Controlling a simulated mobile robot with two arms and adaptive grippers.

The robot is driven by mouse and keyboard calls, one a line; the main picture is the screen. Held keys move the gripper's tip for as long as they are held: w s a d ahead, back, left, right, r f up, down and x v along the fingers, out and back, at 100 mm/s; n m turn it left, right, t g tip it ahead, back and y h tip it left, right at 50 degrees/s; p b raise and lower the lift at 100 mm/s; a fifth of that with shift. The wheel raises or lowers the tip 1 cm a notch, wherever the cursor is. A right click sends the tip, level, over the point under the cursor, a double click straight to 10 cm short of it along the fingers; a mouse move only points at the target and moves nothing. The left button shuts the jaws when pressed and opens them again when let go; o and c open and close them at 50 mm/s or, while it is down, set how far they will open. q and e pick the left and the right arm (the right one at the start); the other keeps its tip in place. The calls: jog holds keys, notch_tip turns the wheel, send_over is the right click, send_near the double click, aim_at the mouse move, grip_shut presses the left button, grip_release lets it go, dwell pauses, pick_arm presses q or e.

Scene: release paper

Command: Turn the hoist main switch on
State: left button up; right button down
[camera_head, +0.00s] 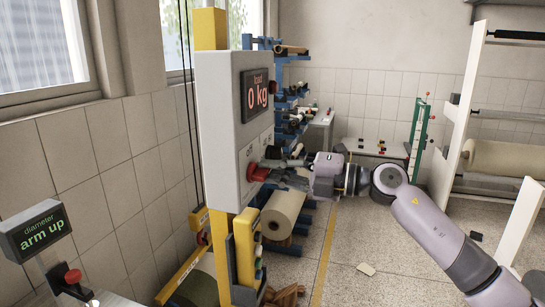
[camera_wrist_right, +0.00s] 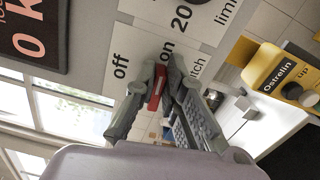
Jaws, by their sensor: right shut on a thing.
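The hoist control box (camera_head: 222,130) is a grey cabinet on a yellow post, with a dark load display (camera_head: 256,95) reading 0 kg. Its red main switch handle (camera_head: 257,172) sits low on the front face. My right gripper (camera_head: 276,172) reaches it from the right and is shut on the handle. In the right wrist view the red handle (camera_wrist_right: 157,88) is between the fingers of my gripper (camera_wrist_right: 160,84), beside the printed words "off" and "on". The fingers partly hide the label, and I cannot tell the handle's exact setting. My left gripper is out of view.
A yellow pendant marked Ostrelin (camera_wrist_right: 280,75) hangs close beside the gripper in the right wrist view. A paper roll (camera_head: 283,212) on a blue rack stands behind and below my gripper. A diameter display (camera_head: 37,232) is at lower left. Open floor (camera_head: 375,235) lies right.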

jog(key=shift+m+p, duration=0.55)
jog(key=shift+m, duration=0.25)
jog(key=shift+f, duration=0.1)
jog(key=c, duration=1.7)
grip_release()
jog(key=v, duration=1.2)
